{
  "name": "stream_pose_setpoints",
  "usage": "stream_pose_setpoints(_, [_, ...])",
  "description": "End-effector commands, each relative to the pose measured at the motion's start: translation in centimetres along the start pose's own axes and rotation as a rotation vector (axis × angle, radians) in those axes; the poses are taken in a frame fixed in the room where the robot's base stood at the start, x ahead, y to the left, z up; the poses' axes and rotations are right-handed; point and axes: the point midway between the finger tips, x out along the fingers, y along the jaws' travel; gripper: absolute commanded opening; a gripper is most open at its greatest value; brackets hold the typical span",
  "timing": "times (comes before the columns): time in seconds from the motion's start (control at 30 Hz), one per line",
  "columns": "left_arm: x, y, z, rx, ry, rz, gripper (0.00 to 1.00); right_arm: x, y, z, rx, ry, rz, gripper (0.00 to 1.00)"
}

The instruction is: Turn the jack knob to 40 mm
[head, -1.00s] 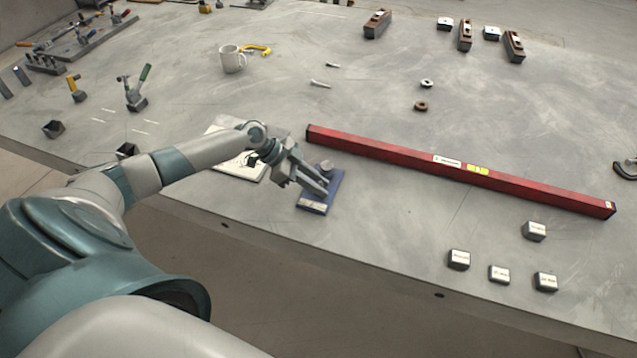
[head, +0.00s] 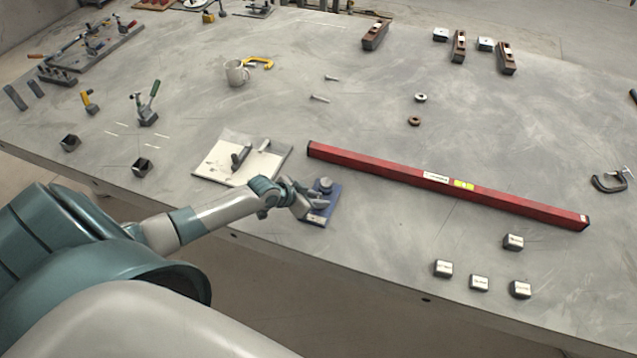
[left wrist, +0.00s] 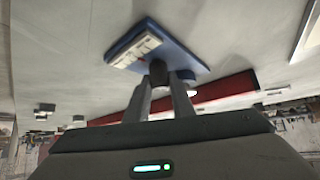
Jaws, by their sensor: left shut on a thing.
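The jack has a blue base (head: 331,208) near the front edge of the table, with a round grey top piece (head: 325,184). In the left wrist view the blue base (left wrist: 180,48) appears upside down with a white scale label (left wrist: 136,51), too blurred to read. A dark knob (left wrist: 158,72) sits between the fingertips there. My left gripper (head: 318,199) reaches the jack from the left and is shut on the knob; its fingers (left wrist: 163,88) also show in the left wrist view. My right gripper is not in view.
A long red level (head: 400,174) lies right of the jack. A white board with a trowel (head: 215,167) lies left, behind my forearm. Several small labelled blocks (head: 479,283) stand at the front right.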

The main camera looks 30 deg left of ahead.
Motion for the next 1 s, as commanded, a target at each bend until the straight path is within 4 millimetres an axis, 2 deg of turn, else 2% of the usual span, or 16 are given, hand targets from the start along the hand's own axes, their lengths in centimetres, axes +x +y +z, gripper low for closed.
stream_pose_setpoints(0.03, [-0.29,0.27,-0.33,-0.03,0.001,-0.022,0.0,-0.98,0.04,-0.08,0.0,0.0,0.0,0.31])
stream_pose_setpoints(0.27, [-0.03,0.26,-0.14,-0.158,0.003,-0.149,0.0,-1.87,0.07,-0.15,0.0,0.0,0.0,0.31])
stream_pose_setpoints(1.0, [0.26,0.22,0.07,-0.598,-0.001,-0.589,0.0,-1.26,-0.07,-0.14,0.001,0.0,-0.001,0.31])
